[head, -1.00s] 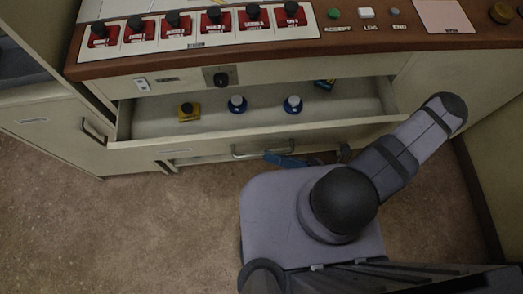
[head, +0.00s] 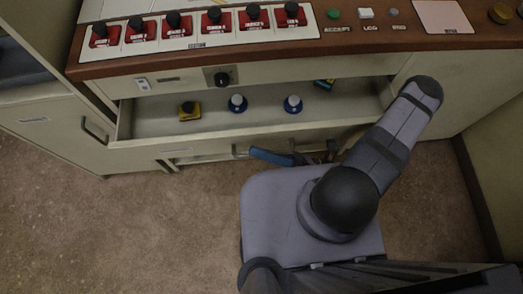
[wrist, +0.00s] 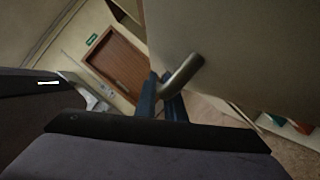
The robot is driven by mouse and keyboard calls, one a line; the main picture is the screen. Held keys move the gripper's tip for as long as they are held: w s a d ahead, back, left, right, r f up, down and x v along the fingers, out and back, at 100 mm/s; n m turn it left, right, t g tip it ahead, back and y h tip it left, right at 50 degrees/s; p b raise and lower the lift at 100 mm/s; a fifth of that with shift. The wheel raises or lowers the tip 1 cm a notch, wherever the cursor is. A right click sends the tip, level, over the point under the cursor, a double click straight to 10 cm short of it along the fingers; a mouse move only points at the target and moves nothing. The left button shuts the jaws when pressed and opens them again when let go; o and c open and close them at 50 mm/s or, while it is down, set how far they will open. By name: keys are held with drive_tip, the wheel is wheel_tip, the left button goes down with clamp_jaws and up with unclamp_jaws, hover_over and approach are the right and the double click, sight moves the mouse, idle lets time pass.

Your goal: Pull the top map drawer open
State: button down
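The map drawer (head: 150,127) under the console top stands pulled out, its inside visible from above. A metal bar handle shows below its front edge in the head view, partly covered by my gripper (head: 270,157). In the wrist view the handle (wrist: 183,74) sticks out from a large pale panel (wrist: 235,50). My gripper (wrist: 161,98) has its two blue fingers apart, one on each side of the handle's near end. I cannot tell whether they touch it.
A cabinet door (head: 60,128) stands at left. The brown floor (head: 130,220) is clear.

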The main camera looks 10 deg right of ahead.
drive_tip(key=s, duration=0.9)
drive_tip(key=shift+s, duration=0.15)
idle(0.4)
drive_tip(key=c, duration=2.1)
unclamp_jaws()
drive_tip(key=shift+d, duration=0.15)
drive_tip(key=shift+b+v, duration=0.65)
drive_tip(key=shift+v, duration=2.95)
